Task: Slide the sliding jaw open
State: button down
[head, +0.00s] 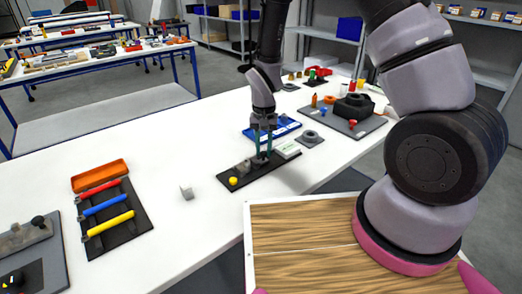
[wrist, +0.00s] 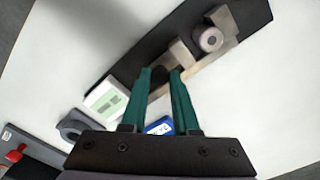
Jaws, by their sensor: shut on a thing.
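The black vise base (head: 260,173) lies on the white table, and it crosses the upper part of the wrist view (wrist: 130,75). Grey metal blocks stand on it; the one beside my fingertips looks like the sliding jaw (wrist: 181,54). Another grey block (wrist: 224,20) and a round piece (wrist: 208,40) sit farther along the base. A yellow part (head: 233,181) shows at its near-left end. My gripper (head: 262,155) points down over the base, its green fingers shut on a dark knob (wrist: 160,76) next to the jaw block. The fingertips partly hide the knob.
A white-and-green box (head: 287,149) sits at the base's far end. A blue tray (head: 272,130) lies behind, and a grey ring block (head: 310,138) to the right. A small grey cube (head: 186,191) stands left, with clear table around it.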

jog(key=shift+w+d, duration=0.45)
jog(key=shift+d, duration=0.25)
jog(key=c, duration=0.9)
grip_release()
jog(key=shift+d, duration=0.1)
notch_tip(320, 180, up, 11)
jog(key=shift+f, duration=0.1)
